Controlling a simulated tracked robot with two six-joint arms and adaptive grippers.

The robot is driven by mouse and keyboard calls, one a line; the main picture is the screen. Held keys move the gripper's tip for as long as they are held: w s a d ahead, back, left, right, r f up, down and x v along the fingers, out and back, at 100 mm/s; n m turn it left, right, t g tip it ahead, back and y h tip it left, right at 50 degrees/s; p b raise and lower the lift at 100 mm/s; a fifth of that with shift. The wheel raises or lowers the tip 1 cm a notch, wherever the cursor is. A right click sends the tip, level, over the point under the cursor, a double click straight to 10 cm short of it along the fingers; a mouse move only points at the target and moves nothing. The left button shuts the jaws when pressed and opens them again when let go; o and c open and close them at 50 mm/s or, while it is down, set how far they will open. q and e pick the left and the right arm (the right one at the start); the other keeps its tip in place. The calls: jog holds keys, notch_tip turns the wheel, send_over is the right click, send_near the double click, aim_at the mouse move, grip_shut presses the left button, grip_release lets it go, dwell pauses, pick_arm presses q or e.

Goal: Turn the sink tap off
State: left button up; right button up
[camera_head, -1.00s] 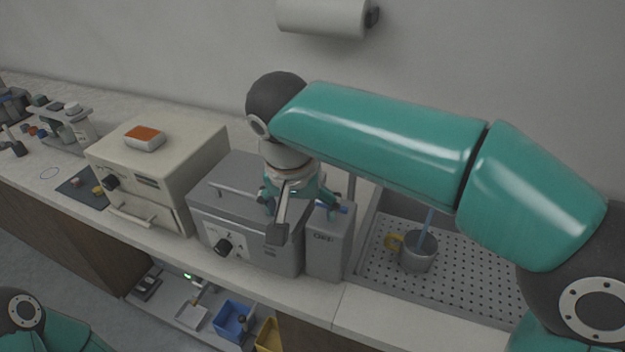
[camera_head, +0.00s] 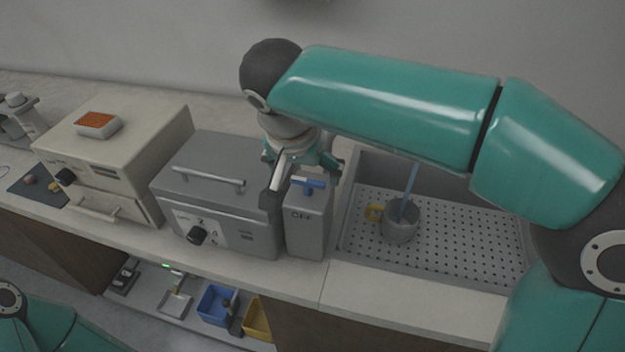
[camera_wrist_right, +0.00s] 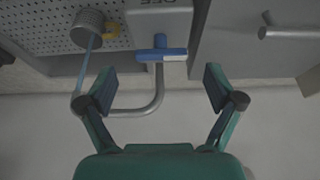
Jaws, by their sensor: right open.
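The sink tap is a grey box (camera_head: 307,228) marked OFF, with a blue handle (camera_head: 312,184) on top. In the right wrist view the handle (camera_wrist_right: 161,54) lies crosswise and has a white end. A curved grey spout (camera_wrist_right: 152,103) shows there. A blue stream (camera_head: 408,190) runs down into a grey mug (camera_head: 400,230) with a yellow handle. My right gripper (camera_head: 303,178) is open at the tap; in its wrist view the handle lies centred between and just beyond the fingertips (camera_wrist_right: 160,88), with no contact visible. My left gripper is out of view.
The mug stands on the perforated sink floor (camera_head: 450,240). A grey lidded unit (camera_head: 205,185) with a bar handle and dial stands close left of the tap. A beige cabinet (camera_head: 110,165) is farther left. Blue (camera_head: 217,305) and yellow bins sit below the counter.

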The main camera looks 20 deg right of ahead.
aim_at(308, 181)
jog(key=shift+x, duration=2.5)
